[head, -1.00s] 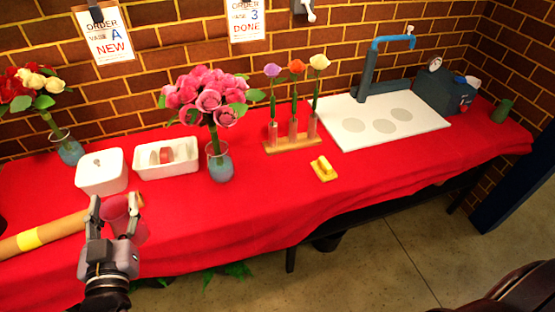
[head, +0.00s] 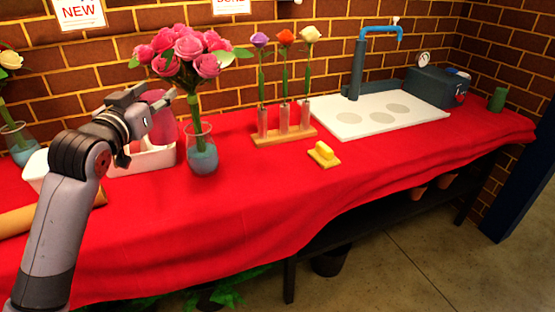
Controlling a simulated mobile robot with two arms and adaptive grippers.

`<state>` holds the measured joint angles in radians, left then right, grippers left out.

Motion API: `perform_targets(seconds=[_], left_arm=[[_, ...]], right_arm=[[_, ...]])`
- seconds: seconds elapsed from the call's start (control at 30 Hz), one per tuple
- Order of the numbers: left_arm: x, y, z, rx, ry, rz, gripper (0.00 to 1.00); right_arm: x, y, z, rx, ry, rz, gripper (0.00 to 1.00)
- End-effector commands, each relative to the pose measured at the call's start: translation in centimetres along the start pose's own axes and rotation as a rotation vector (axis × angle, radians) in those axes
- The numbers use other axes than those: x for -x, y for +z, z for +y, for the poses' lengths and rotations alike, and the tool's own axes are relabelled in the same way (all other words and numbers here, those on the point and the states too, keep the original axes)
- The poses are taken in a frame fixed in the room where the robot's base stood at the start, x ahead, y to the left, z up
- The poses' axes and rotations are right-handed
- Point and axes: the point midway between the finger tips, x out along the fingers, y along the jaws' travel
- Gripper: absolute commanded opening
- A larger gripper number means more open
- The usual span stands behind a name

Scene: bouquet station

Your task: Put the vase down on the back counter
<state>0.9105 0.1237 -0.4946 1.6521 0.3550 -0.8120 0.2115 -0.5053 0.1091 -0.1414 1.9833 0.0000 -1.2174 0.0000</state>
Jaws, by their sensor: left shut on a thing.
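My left gripper (head: 148,108) is shut on a pinkish-red see-through vase (head: 163,124), partly hidden by the fingers. It holds the vase in front of or over the white tray (head: 152,161), left of the pink bouquet; the exact gap below the vase cannot be told. The counter (head: 255,205) is covered with a red cloth and runs along the brick wall. My right gripper is not in view.
A glass vase (head: 203,158) with pink roses stands close to the right of my gripper. A wooden stand (head: 284,135) with three flowers, a yellow-handled block (head: 323,154) and a white board (head: 350,126) lie further right. The cloth in front is mostly clear.

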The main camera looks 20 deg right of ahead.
Motion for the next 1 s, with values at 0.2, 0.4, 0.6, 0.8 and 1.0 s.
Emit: perform_targets(seconds=[0.2, 0.4, 0.6, 0.8, 1.0], left_arm=[[-1.1, -1.0, -0.5, -0.003, 0.001, 0.008, 0.0], [-1.2, -1.2, -0.6, -0.001, 0.0, 0.006, 0.0], [-1.2, 2.4, -0.5, 0.001, -0.001, 0.002, 0.0], [-1.2, 7.6, -0.5, 0.0, -0.001, 0.002, 0.0], [-1.2, 12.2, -0.4, 0.0, -0.001, 0.005, 0.0]], right_arm=[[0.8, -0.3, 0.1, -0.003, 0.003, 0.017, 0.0], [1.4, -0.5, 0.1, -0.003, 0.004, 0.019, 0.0], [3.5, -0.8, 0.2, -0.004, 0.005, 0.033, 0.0], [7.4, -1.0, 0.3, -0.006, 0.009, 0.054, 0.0], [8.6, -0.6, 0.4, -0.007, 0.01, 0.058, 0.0]])
